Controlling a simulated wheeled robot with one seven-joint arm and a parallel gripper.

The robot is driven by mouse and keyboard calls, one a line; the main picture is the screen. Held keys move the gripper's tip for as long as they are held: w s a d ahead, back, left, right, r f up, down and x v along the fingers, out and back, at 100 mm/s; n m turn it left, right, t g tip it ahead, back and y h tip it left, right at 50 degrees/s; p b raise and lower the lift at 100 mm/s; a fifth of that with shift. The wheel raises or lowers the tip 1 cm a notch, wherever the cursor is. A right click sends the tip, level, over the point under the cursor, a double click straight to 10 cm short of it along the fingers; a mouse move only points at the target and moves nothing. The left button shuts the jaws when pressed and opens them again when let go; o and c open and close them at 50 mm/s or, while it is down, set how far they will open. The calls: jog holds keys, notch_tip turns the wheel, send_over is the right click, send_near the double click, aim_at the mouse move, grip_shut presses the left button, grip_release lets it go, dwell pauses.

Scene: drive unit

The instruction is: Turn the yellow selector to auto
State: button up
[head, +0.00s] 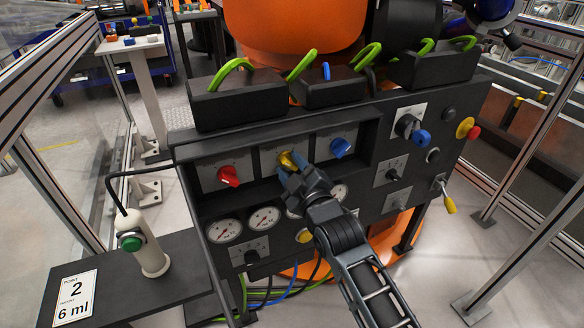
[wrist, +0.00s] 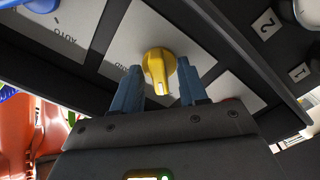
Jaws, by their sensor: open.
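The yellow selector (head: 288,160) is a knob on a light plate in the recessed row of the dark panel, between a red knob and a blue knob. In the wrist view the yellow selector (wrist: 159,71) shows close up, its white pointer line facing down toward my gripper. My gripper (head: 291,166) is at the panel in front of it. In the wrist view my gripper (wrist: 161,85) is open, with one blue finger on each side of the knob and visible gaps. The lettering on its plate is partly hidden and hard to read.
The red knob (head: 228,176) is left and the blue knob (head: 341,147) right in the same recess. Gauges (head: 264,218) sit below. A red-and-yellow button (head: 467,129) and a yellow-handled lever (head: 448,203) are at the right. A shelf with a green-button post (head: 145,245) stands left.

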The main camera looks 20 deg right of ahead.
jog(key=s, duration=0.7)
jog(key=shift+s, duration=0.4)
